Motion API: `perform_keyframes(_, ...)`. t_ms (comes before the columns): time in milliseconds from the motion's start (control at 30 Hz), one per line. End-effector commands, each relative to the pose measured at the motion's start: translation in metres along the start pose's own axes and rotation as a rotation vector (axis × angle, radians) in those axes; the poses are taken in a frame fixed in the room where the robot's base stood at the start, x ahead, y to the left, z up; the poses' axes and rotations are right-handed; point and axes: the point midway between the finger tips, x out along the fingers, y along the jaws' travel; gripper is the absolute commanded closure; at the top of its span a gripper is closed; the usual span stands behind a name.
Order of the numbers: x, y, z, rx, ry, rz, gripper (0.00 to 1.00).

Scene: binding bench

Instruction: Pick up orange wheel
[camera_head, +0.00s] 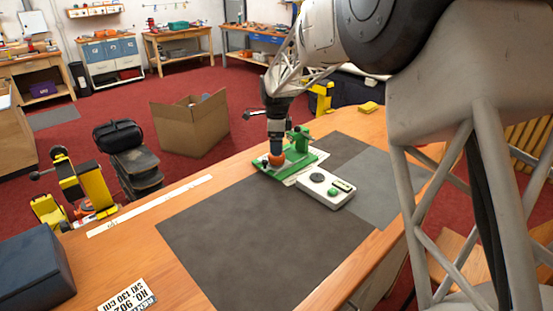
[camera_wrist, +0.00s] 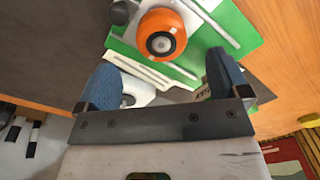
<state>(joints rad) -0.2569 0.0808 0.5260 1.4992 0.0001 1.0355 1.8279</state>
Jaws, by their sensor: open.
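The wheel lies beyond the fingertips there, apart from both fingers. The exact height gap cannot be told.
A white device (camera_head: 325,189) with a black dial and green knob stands right of the green plate. A green post (camera_head: 301,138) rises from the plate. A dark mat (camera_head: 260,240) leaves clear room in front. A blue box (camera_head: 30,268) sits at the bench's left.

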Motion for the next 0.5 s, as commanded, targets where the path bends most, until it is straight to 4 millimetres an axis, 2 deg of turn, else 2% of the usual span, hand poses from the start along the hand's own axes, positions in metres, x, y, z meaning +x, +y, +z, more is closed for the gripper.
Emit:
perform_keyframes(267, 0.004, 0.000, 0.000, 0.000, 0.000, 0.001, 0.06)
perform_keyframes(500, 0.027, -0.002, 0.001, 0.000, 0.000, 0.002, 0.06)
